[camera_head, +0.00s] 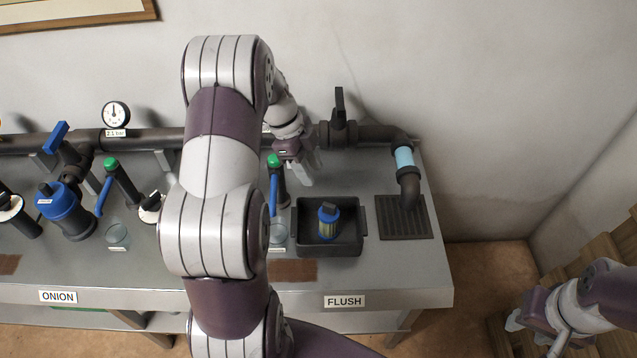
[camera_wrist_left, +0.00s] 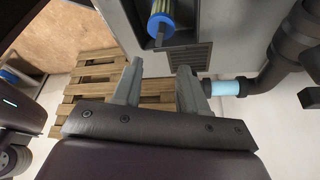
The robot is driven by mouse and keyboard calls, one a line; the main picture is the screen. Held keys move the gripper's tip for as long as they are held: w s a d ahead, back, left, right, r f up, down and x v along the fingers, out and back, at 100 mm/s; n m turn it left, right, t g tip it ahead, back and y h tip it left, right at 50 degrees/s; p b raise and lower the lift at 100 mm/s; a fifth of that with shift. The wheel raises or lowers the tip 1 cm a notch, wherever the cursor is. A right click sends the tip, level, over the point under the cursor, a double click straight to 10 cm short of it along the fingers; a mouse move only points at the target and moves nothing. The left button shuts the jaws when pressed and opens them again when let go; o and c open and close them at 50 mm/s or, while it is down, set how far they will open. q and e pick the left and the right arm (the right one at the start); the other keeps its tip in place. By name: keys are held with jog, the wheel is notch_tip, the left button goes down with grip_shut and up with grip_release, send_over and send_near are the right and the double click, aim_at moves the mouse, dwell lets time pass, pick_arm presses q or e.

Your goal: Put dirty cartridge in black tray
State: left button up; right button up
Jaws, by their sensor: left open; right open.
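The cartridge (camera_head: 327,222), with blue end caps and a yellowish body, stands in the black tray (camera_head: 354,243) on the bench. In the left wrist view the cartridge (camera_wrist_left: 160,16) shows at the top edge, above and beyond my fingers. My left gripper (camera_head: 299,175) is open and empty, behind and to the left of the tray near the pipe; its fingers also show in the left wrist view (camera_wrist_left: 156,82). My right gripper (camera_head: 530,335) is open at the lower right, away from the bench. My left arm hides the middle of the bench.
A dark drain grate (camera_head: 403,217) lies right of the tray under the pipe outlet (camera_head: 408,185). A black-handled valve (camera_head: 339,115) rises behind. A green-topped, blue-handled tap (camera_head: 274,175) stands close to my left gripper. Wooden pallets (camera_head: 605,225) are at the right.

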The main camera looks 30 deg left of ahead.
pick_arm(q)
jog(key=s+d+r+n+y, duration=0.3)
jog(key=s+d+n, duration=0.9)
jog(key=n, duration=0.4)
jog(key=shift+s+d+r+t+y, duration=0.4)
jog(key=shift+s+y, duration=0.25)
jog(key=shift+y, duration=0.05)
jog(key=shift+d, duration=0.1)
